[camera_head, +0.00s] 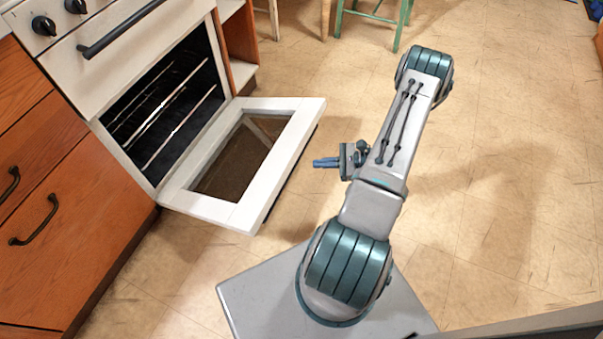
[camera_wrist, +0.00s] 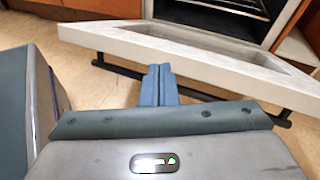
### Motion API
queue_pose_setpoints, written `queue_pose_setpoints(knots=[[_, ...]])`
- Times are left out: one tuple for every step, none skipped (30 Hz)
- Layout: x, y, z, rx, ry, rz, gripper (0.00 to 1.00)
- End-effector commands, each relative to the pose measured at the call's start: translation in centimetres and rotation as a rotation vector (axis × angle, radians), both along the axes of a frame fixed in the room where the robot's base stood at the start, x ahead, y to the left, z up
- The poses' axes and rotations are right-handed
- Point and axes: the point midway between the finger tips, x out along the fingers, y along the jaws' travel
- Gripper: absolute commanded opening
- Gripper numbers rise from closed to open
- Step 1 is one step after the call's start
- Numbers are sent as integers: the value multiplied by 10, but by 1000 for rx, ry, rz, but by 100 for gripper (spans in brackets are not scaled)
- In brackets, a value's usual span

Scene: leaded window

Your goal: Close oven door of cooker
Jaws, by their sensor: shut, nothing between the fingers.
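The white cooker (camera_head: 130,50) stands at the upper left in the head view. Its oven door (camera_head: 212,207) is folded down open, with a dark glass pane in a white frame. The open oven cavity (camera_head: 170,105) shows wire racks. My gripper (camera_head: 316,162) is shut and empty, to the right of the door's outer edge and apart from it, pointing left. In the wrist view my gripper (camera_wrist: 158,70) points toward the door (camera_wrist: 195,58), whose outer edge with a dark bar handle (camera_wrist: 120,69) lies ahead. The underside of the door is hidden in the head view.
Wooden drawers (camera_head: 60,200) with dark handles stand left of the cooker. An open wooden shelf (camera_head: 238,45) stands beyond it. A green stool (camera_head: 400,25) is at the back. The tiled floor (camera_head: 500,180) right of my arm is clear.

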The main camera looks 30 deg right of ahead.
Motion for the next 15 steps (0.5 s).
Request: queue_pose_setpoints(knots=[[-7,-6,-28,41,11,-70,0],[-10,-9,-39,61,15,-108,0],[-13,-13,-53,87,19,-154,0],[-16,-15,-62,103,22,-187,0],[-18,-18,-71,118,24,-217,0],[-21,-20,-81,135,26,-253,0],[-24,-21,-88,148,28,-276,0],[-26,-23,-93,158,29,-298,0],[-28,-24,-100,168,32,-320,0],[-29,-25,-104,174,32,-334,0],[-30,-26,-107,179,33,-347,0],[-31,-26,-110,185,33,-358,0],[-31,-26,-112,187,34,-364,0],[-30,-25,-113,190,34,-367,0],[-28,-24,-114,191,34,-370,0]])
